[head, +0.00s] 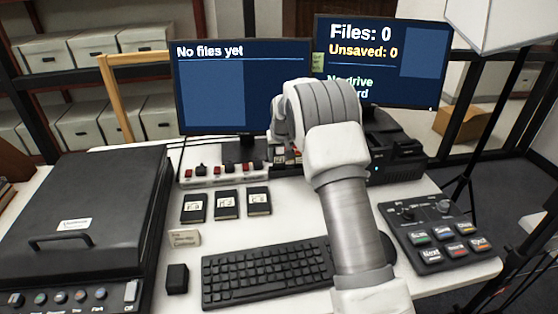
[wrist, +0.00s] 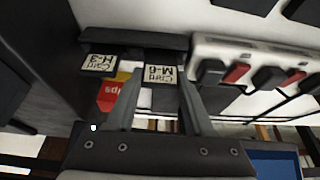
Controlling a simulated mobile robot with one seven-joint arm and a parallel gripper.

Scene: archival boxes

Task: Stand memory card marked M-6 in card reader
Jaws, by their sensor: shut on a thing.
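The card marked M-6 (wrist: 161,74) is pale-labelled and shows upside down in the wrist view, between the two fingers of my gripper (wrist: 162,82). My gripper is shut on it. The card's edge is at a long dark holder (wrist: 130,38); I cannot tell whether it is seated in it or just clear of it. A second card, marked H-3 (wrist: 98,62), stands at the same holder, to the left in this view. In the head view my arm hides the gripper and most of this spot. I cannot surely identify the card reader.
Two monitors (head: 243,90) stand behind. A black device (head: 398,160) is right of my arm. Three black boxes (head: 227,204), a keyboard (head: 262,277), a scanner (head: 70,215) and a button panel (head: 440,232) occupy the desk.

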